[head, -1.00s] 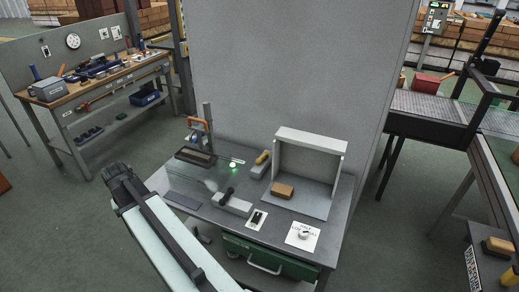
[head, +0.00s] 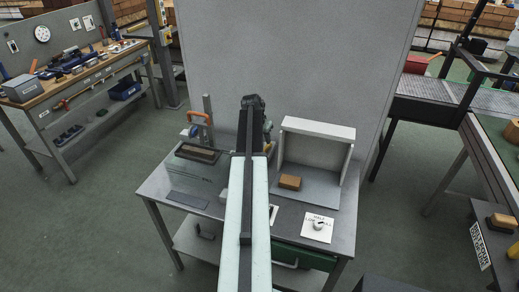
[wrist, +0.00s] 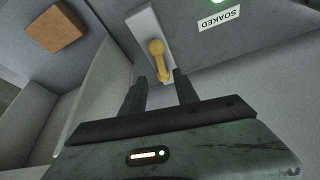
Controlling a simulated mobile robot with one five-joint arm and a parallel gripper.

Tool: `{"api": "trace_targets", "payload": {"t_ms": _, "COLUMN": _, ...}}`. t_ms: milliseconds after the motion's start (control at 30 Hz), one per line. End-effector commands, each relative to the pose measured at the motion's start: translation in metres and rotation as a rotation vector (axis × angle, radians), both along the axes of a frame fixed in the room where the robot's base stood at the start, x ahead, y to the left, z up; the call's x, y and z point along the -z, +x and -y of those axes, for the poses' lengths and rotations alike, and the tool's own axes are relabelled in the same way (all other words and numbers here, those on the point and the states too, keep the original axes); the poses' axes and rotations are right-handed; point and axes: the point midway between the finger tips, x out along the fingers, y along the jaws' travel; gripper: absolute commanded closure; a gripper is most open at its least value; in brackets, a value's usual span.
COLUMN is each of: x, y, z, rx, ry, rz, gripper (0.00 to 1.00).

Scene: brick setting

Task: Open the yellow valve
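The yellow valve shows in the wrist view as a yellow lever (wrist: 158,57) with a rounded knob, on a pale grey block (wrist: 146,25) on the grey bench top. My gripper (wrist: 160,76) is open, its two dark fingers spread on either side of the lever's near end. I see no clear contact between the fingers and the lever. In the head view my arm stands in front of the valve and hides it; the gripper's fingers are hidden there too.
An open-fronted grey box (head: 318,132) with a brown block (head: 290,182) stands right of my arm. It also stands left of the valve in the wrist view. An orange-handled fixture (head: 200,118) stands left.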

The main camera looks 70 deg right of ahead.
Motion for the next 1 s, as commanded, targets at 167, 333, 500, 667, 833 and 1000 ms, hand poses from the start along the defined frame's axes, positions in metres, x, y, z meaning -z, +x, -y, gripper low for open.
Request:
{"api": "trace_targets", "payload": {"t_ms": 167, "x": 0.005, "y": 0.000, "z": 0.002, "rx": 0.000, "ry": 0.000, "rz": 0.000, "gripper": 0.64}}
{"api": "trace_targets", "payload": {"t_ms": 333, "x": 0.027, "y": -0.001, "z": 0.010, "rx": 0.000, "ry": 0.000, "rz": 0.000, "gripper": 0.64}}
{"api": "trace_targets", "payload": {"t_ms": 500, "x": 0.058, "y": -0.003, "z": 0.021, "rx": 0.001, "ry": 0.000, "rz": -0.001, "gripper": 0.64}}
{"api": "trace_targets", "payload": {"t_ms": 667, "x": 0.073, "y": -0.005, "z": 0.029, "rx": 0.001, "ry": 0.000, "rz": -0.001, "gripper": 0.64}}
{"api": "trace_targets", "payload": {"t_ms": 833, "x": 0.071, "y": -0.005, "z": 0.030, "rx": 0.000, "ry": 0.000, "rz": -0.001, "gripper": 0.64}}
{"api": "trace_targets", "payload": {"t_ms": 1000, "x": 0.071, "y": -0.005, "z": 0.030, "rx": 0.001, "ry": 0.000, "rz": -0.001, "gripper": 0.86}}
